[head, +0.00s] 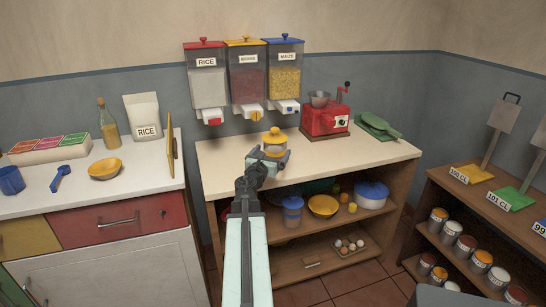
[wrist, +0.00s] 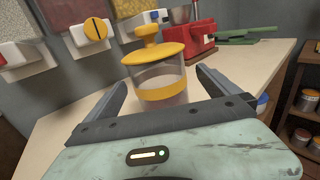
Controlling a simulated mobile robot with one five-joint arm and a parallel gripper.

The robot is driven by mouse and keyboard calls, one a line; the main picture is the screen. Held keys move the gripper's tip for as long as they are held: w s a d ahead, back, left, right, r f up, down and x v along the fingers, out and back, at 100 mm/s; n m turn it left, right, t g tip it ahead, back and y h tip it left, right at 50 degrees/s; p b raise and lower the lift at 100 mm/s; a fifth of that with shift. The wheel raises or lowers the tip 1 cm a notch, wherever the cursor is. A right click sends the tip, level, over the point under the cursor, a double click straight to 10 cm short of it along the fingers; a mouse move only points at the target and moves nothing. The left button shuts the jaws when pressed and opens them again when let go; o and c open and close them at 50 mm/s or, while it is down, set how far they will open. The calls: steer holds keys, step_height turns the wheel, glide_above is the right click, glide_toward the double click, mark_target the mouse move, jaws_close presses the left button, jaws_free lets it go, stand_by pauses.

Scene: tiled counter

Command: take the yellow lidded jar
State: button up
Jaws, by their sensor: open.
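The yellow lidded jar (head: 274,141) stands upright on the wooden counter, below the wall dispensers. It has clear walls, a yellow band and a yellow lid with a knob. In the wrist view the jar (wrist: 158,75) is straight ahead, at the far end of the space between my fingers. My gripper (head: 268,158) is open, and its fingers (wrist: 162,88) reach to either side of the jar's lower part. I cannot tell whether either finger touches it. In the head view my gripper hides the jar's base.
Three dispensers (head: 246,80) hang on the wall behind the jar. Bare counter (head: 225,165) lies left of the jar.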

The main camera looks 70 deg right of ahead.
steer(key=d, duration=0.5)
steer(key=shift+w+f, duration=0.25)
steer(key=shift+w, duration=0.1)
steer(key=c, duration=2.1)
